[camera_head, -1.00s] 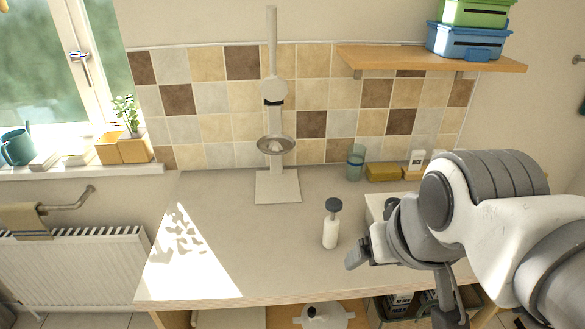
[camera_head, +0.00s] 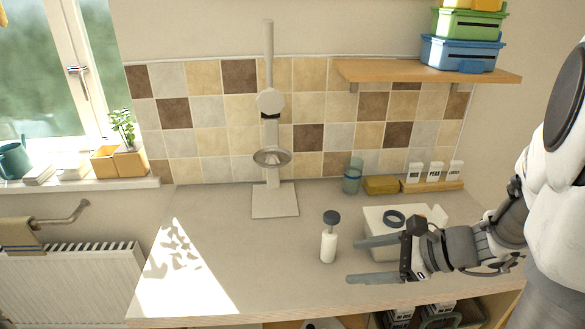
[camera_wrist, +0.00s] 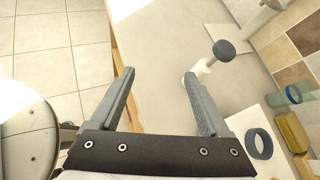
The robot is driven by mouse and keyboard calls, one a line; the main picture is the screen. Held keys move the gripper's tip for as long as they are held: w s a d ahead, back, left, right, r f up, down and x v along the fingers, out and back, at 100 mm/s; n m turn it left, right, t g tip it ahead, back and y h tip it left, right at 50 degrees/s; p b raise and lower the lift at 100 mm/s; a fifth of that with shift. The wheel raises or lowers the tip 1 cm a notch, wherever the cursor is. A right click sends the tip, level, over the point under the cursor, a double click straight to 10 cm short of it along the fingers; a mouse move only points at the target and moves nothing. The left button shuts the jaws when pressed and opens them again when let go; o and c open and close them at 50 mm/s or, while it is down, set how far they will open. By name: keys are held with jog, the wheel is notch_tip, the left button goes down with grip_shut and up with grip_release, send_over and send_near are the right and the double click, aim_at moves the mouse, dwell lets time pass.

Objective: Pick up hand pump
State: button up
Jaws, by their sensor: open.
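The hand pump is a white bottle (camera_head: 328,245) with a dark blue-grey round head. It stands upright on the countertop (camera_head: 290,268), left of my gripper. My gripper (camera_head: 358,262) is open and empty, its two fingers pointing left toward the hand pump, with a gap between fingertips and bottle in the head view. In the wrist view, the hand pump's dark head (camera_wrist: 223,50) shows beyond the right fingertip of my gripper (camera_wrist: 158,75). Its white body there is partly hidden behind that finger.
A white box (camera_head: 385,217) with a dark ring stands behind my gripper. A metal stand (camera_head: 274,203), a teal glass (camera_head: 353,176), a yellow block (camera_head: 381,184) and labelled jars (camera_head: 434,172) are along the wall. The counter's left part is clear.

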aim_at(335, 241)
jog(key=w+d+f+m+t, duration=0.2)
jog(key=w+d+m+t, duration=0.15)
jog(key=d+m, duration=0.2)
jog(key=b+x, duration=0.1)
jog(key=x, duration=1)
jog(key=shift+w+a+r, duration=0.1)
jog(key=shift+w+a, duration=0.1)
jog(key=shift+w, duration=0.05)
jog(key=shift+w+x, duration=0.2)
jog(key=shift+x, duration=2.65)
jog(key=shift+d+r, duration=0.15)
jog(key=shift+r, duration=0.05)
grip_shut()
